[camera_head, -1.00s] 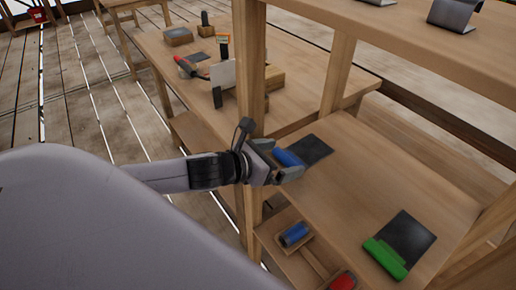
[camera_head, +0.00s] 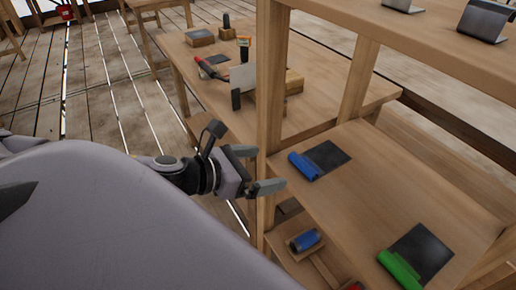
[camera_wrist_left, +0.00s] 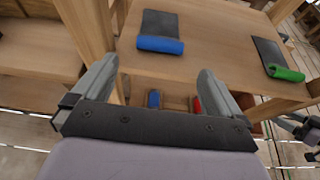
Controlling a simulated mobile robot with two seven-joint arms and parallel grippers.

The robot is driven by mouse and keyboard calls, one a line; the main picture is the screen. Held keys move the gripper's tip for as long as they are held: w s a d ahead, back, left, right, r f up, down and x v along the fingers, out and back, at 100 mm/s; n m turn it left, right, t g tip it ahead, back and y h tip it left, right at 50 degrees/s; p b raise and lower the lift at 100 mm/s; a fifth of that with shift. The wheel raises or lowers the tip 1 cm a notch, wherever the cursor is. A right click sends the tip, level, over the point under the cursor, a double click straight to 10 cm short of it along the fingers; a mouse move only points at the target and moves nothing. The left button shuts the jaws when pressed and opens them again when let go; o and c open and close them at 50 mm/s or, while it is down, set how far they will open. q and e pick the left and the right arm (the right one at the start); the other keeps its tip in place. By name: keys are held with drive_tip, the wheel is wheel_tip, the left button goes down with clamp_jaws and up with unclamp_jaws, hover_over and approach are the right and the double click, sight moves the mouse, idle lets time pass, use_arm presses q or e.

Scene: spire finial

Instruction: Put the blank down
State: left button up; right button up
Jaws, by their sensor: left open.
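A blue roll (camera_head: 305,166) lies along the near edge of a dark flat plate (camera_head: 328,157) on the wooden shelf board (camera_head: 375,200). It also shows in the left wrist view (camera_wrist_left: 160,44), ahead of the fingers. I cannot tell for sure which piece is the blank. My left gripper (camera_head: 268,167) is open and empty. It is apart from the blue roll, to its left, by the shelf post. Both its fingers show in the left wrist view (camera_wrist_left: 157,72), with nothing between them. A grey gripper-like part of mine (camera_wrist_left: 298,124) shows at that view's right edge, its jaws unclear.
A green roll (camera_head: 399,270) with a dark plate (camera_head: 425,247) lies nearer on the same board. A shelf post (camera_head: 269,100) stands close to my left gripper. A lower shelf holds another blue roll (camera_head: 304,240). Bare board separates the two plates.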

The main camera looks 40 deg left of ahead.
use_arm(q)
drive_tip(key=shift+s+r, duration=0.1)
drive_tip(key=shift+s, duration=0.1)
wheel_tip(320, 180, down, 11)
drive_tip(key=s+n+y, duration=0.2)
drive_tip(key=n, duration=1.6)
drive_tip(key=s+d+f+n+g, duration=0.1)
drive_tip(key=s+d+f+n, duration=0.2)
drive_tip(key=n, duration=0.6)
drive_tip(key=s+d+f+n+g, duration=0.1)
drive_tip(key=s+d+f+n, duration=0.2)
drive_tip(key=f+n, duration=0.5)
drive_tip(key=d+n, duration=0.1)
drive_tip(key=n, duration=0.1)
drive_tip(key=shift+f+n, duration=0.25)
drive_tip(key=shift+n, duration=0.05)
drive_tip(key=shift+s+a, duration=0.1)
drive_tip(key=shift+s, duration=0.05)
